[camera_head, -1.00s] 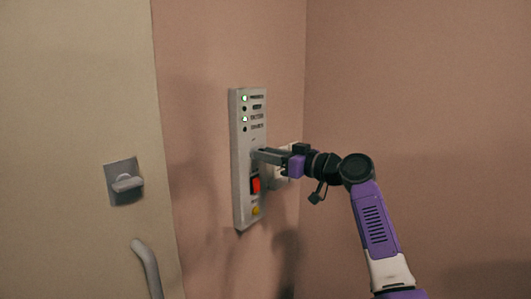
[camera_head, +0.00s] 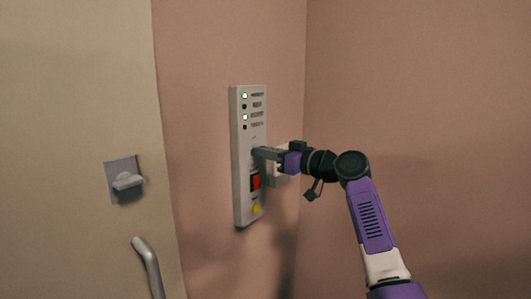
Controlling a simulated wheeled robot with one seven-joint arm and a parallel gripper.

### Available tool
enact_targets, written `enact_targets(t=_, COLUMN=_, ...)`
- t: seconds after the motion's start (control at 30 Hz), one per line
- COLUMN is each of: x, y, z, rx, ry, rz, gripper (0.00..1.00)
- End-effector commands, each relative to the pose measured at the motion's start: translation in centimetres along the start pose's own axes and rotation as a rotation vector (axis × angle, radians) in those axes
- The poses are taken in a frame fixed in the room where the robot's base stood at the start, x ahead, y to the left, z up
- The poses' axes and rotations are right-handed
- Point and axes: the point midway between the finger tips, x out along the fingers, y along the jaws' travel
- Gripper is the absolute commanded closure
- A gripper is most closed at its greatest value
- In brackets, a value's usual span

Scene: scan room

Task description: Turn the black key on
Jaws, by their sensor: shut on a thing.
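A tall pale control panel (camera_head: 243,204) is fixed to the pink wall, with indicator lights at its top, a red switch and a yellow button low down. My gripper (camera_head: 257,153) reaches in from the right and is shut at the middle of the panel, just above the red switch (camera_head: 256,182). The black key itself cannot be made out; the gripper's fingers cover the spot they are closed on.
A beige door with a grey latch (camera_head: 127,183) and a curved handle (camera_head: 149,266) stands to the left of the panel. The wall to the right is bare.

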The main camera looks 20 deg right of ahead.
Motion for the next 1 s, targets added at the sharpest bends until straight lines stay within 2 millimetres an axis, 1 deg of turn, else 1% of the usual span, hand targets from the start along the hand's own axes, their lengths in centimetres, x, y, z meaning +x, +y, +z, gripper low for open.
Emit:
enact_targets(t=0.27, x=0.01, y=0.03, z=-0.05, rx=0.144, ry=0.000, rz=0.000, gripper=1.00)
enact_targets(t=1.0, x=0.03, y=0.17, z=-0.12, rx=0.837, ry=-0.002, rz=-0.001, gripper=1.00)
